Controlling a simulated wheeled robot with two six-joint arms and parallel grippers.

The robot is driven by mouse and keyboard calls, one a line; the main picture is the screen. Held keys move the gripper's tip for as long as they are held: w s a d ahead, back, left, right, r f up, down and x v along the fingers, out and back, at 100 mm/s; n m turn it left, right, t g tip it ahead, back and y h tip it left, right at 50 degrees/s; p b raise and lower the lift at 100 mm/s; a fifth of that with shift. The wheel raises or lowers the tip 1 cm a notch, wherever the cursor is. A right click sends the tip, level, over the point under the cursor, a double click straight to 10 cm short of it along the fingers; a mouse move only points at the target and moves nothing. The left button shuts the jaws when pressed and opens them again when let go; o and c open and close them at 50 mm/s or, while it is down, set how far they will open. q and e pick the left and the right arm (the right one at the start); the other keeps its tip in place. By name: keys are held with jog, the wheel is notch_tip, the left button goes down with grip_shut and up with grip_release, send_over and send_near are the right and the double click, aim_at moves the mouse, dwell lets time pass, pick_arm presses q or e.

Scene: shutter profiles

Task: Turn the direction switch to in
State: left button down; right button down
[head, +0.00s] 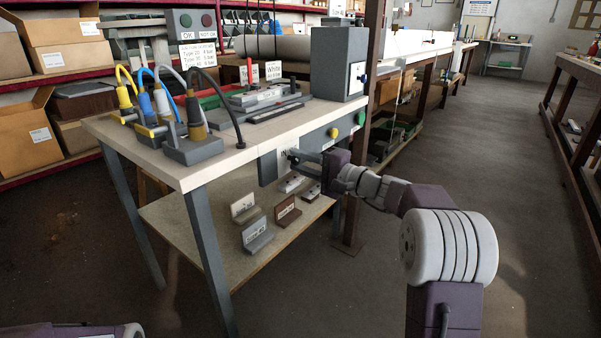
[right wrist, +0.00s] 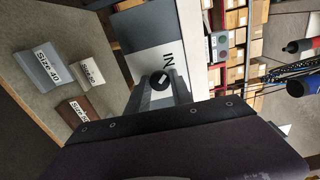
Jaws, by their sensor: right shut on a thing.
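The direction switch is a small round dark knob (right wrist: 159,79) with a pale mark lying aslant on its face. It sits on a white plate (head: 283,163) lettered "IN" on the grey front panel of the workbench. My right gripper (head: 295,157) reaches the plate from the right in the head view. In the right wrist view its two fingers (right wrist: 160,88) stand either side of the knob, shut on it. The fingers partly hide the plate, and any other lettering on it cannot be seen. My left gripper is not in view.
Green (head: 359,118) and yellow (head: 333,132) buttons sit on the same panel, right of the switch. Above is the bench top (head: 130,135) with several cabled tools. Below, a shelf (head: 190,240) holds labelled blocks. The floor (head: 480,150) to the right is open.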

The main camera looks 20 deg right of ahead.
jog(key=shift+f+n+b, duration=0.1)
jog(key=shift+n+b, duration=0.2)
dwell(0.4)
jog(key=c, duration=1.1)
grip_release()
jog(key=shift+c, duration=0.2)
jog(key=p+v, duration=0.3)
jog(key=v, duration=0.6)
